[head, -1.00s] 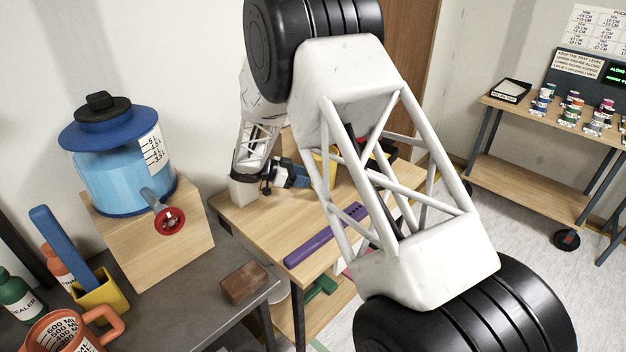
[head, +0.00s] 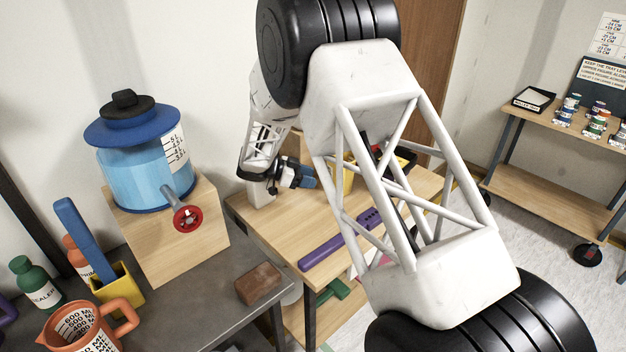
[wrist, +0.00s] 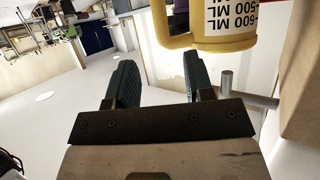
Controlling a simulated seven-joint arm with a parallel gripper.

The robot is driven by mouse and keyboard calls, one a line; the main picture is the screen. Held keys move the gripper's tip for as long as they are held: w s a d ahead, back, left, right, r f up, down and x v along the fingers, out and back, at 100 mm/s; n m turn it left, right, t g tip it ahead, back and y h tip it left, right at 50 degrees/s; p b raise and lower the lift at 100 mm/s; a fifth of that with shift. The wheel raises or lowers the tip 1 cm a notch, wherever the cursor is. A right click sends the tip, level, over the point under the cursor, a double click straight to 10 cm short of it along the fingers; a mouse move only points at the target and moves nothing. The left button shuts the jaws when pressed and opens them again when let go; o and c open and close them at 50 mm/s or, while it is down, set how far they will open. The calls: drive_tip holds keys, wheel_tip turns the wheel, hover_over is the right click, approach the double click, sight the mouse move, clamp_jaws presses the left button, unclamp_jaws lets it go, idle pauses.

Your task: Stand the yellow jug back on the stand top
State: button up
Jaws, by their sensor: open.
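The yellow jug (wrist: 222,22) shows in the wrist view at the top, with a black and white ML label. Its handle (wrist: 160,25) is just ahead of the gap between my fingers. My gripper (wrist: 157,68) is open, and nothing is between its fingers. I cannot tell whether the right finger touches the jug. In the head view my gripper (head: 309,180) is over the back of the wooden table (head: 270,220). A yellow piece of the jug (head: 349,177) shows beside it, mostly hidden by my arm. I cannot tell which surface is the stand top.
A wooden block (wrist: 303,75) and a metal rod (wrist: 235,92) are close on the wrist view's right. In the head view a purple tool (head: 340,240) lies on the table.

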drive_tip(key=s+d+r+n+g+y, duration=0.3)
drive_tip(key=s+d+r+n+y, duration=0.35)
drive_tip(key=s+d+r, duration=1.35)
drive_tip(key=s+d+r+n+t+y, duration=0.1)
drive_tip(key=s+d+n+y, duration=0.1)
drive_tip(key=s, duration=1.3)
drive_tip(key=s+d+n+t+y, duration=0.2)
drive_tip(key=s+n+y, duration=0.2)
drive_tip(key=s, duration=1.1)
drive_tip(key=n, duration=0.3)
drive_tip(key=shift+r+y, duration=0.35)
